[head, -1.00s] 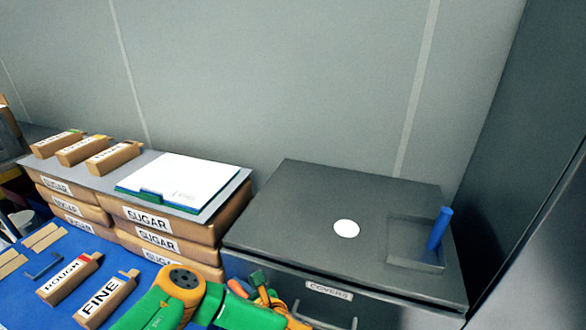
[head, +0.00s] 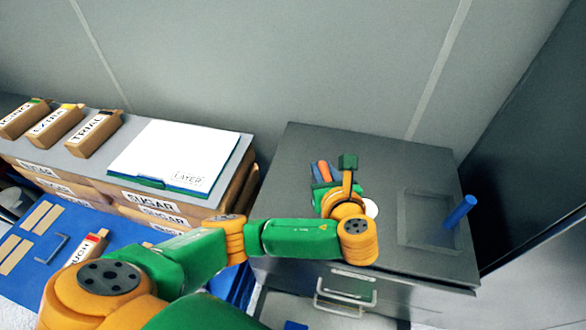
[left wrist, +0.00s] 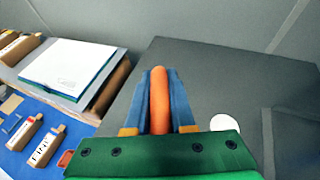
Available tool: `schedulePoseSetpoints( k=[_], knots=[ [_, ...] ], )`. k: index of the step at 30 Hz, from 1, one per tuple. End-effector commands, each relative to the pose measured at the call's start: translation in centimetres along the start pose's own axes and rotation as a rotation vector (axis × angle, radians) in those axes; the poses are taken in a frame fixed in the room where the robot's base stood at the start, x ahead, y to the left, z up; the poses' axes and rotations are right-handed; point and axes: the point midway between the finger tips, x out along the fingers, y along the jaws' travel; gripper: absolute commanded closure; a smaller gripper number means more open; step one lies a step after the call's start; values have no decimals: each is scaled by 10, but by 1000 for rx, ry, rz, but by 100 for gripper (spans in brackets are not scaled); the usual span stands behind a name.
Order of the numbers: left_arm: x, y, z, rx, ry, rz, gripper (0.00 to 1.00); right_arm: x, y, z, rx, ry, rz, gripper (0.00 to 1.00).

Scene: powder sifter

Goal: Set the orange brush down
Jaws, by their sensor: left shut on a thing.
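The orange brush (left wrist: 159,100) shows in the left wrist view as a rounded orange bar between two blue fingers. My left gripper (left wrist: 160,85) is shut on it. In the head view the brush (head: 325,170) shows as a small orange piece at my left gripper (head: 319,172), over the left part of the dark grey cabinet top (head: 400,165). Most of the brush is hidden by the gripper and wrist. I cannot tell whether it touches the cabinet top. My right gripper is not in view.
The cabinet top has a square recess (head: 418,218) with a blue cylinder (head: 460,211) leaning in it at the right. A white disc (head: 371,208) lies by my wrist. Sugar boxes carrying a white pad (head: 172,155) and several small cartons (head: 95,133) stand at the left.

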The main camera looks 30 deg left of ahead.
Motion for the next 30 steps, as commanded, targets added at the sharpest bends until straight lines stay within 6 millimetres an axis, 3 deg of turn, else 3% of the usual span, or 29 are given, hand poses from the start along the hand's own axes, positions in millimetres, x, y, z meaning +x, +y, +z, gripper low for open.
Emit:
schedulePoseSetpoints(
  k=[3,8,10,12,18,23,27,30],
  knots=[
    [8,3,2,-1,-6,5,100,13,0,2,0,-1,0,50],
    [53,14,-9,-3,-13,8,100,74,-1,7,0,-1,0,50],
    [74,22,-6,-1,-8,13,100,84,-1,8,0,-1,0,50],
    [92,28,5,4,-1,16,100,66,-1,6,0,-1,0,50],
    [141,37,-22,4,0,12,100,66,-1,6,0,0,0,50],
    [162,40,-36,4,1,9,100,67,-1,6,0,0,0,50],
    [170,40,-58,4,1,6,100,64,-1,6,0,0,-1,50],
    [171,40,-61,3,-1,6,100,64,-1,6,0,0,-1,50]
  ],
)
